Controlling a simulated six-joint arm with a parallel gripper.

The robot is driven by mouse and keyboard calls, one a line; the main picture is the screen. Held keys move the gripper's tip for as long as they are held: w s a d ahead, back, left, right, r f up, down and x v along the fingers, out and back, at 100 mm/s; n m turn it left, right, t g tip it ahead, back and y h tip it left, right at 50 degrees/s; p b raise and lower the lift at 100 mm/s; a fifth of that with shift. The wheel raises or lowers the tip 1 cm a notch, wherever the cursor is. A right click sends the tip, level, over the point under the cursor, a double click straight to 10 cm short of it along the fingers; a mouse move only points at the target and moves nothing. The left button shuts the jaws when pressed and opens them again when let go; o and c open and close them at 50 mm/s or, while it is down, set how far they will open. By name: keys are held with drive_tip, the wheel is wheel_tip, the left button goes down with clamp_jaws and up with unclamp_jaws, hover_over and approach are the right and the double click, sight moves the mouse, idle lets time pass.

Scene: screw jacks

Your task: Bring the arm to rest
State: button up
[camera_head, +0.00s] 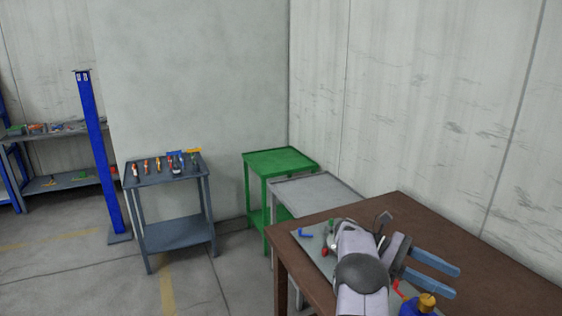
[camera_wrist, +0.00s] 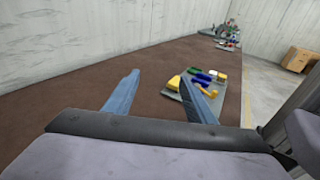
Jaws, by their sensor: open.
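My gripper (camera_head: 456,281) is at the right in the head view, over the brown table (camera_head: 408,212). Its two blue fingers are spread apart with nothing between them.
A blue and yellow object (camera_head: 420,306) stands close below my gripper, partly cut off. The grey tray (camera_head: 312,243) holds small parts. In the wrist view, another tray (camera_wrist: 217,100) holds coloured parts beyond the right finger. A wall rises behind the table.

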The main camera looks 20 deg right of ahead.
drive_tip(key=w+a+f+t+y+p, duration=0.15)
drive_tip(key=a+f+t, duration=0.3)
drive_tip(key=a, duration=0.65)
drive_tip(key=w+a+f+t+y, duration=0.1)
drive_tip(key=w+a+f+t, duration=0.3)
drive_tip(key=a, duration=0.6)
drive_tip(key=s+a+f+m+t+y, duration=0.2)
drive_tip(key=s+a+m+t, duration=0.1)
drive_tip(key=a, duration=0.8)
drive_tip(key=s+a+f+m+t+y+p, duration=0.1)
drive_tip(key=s+a+f+m+t+y, duration=0.1)
drive_tip(key=a, duration=0.9)
drive_tip(key=s+t+y, duration=0.1)
drive_tip(key=s, duration=0.1)
drive_tip(key=shift+s+m+y, duration=0.35)
drive_tip(key=shift+m, duration=0.05)
drive_tip(key=shift+a, duration=0.1)
wheel_tip(320, 180, down, 35)
drive_tip(key=b, duration=3.4)
drive_tip(key=shift+r+b, duration=0.15)
drive_tip(key=shift+b, duration=0.15)
